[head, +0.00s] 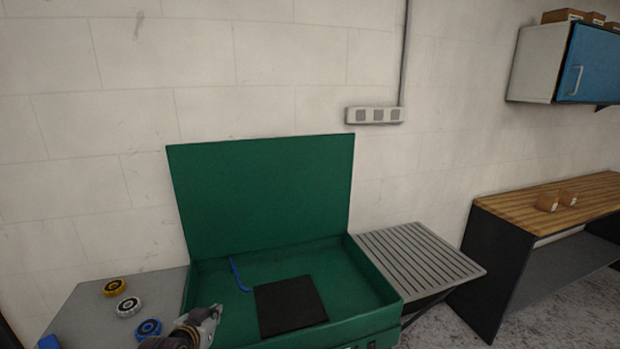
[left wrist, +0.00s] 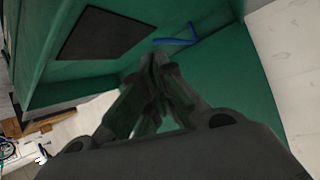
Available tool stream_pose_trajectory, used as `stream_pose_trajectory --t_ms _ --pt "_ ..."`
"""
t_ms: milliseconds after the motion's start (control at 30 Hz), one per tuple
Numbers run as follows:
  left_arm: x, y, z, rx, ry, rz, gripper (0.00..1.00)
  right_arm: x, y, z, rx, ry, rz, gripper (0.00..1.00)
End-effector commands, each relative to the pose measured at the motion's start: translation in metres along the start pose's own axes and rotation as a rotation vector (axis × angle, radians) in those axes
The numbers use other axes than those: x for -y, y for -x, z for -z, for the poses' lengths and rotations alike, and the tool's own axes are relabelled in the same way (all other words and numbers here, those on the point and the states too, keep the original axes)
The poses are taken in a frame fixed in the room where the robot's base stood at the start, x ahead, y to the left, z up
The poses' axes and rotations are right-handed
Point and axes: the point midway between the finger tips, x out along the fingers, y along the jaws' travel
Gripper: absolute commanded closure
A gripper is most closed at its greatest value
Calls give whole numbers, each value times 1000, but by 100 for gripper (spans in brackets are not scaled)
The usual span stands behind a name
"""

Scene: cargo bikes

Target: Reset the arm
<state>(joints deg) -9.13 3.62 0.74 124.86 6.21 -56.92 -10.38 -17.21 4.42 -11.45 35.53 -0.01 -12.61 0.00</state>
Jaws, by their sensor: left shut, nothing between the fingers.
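My left gripper (head: 207,318) shows at the bottom of the head view, in front of the left front part of an open green case (head: 262,195). In the left wrist view the fingers of my left gripper (left wrist: 153,62) meet at the tips, with nothing held between them. The green case also fills much of that view (left wrist: 240,85). My right gripper is in neither view.
A blue bent tool (head: 238,275) and a black square pad (head: 290,305) lie in the case. Gold, silver and blue round parts stand on the grey table (head: 85,310) at left. A slatted table (head: 418,255) and wooden-topped bench (head: 545,205) stand at right.

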Motion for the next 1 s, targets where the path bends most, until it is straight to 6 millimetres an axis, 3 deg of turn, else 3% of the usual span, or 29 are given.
stream_pose_trajectory --t_ms 200,500,700,1000 --pt "-28 31 -67 195 5 -39 100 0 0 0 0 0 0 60" --pt "-58 88 -146 455 17 -72 100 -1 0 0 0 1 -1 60" --pt "-69 116 -174 562 24 -81 100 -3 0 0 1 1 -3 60" --pt "-79 147 -200 668 30 -87 100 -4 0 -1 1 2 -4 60"
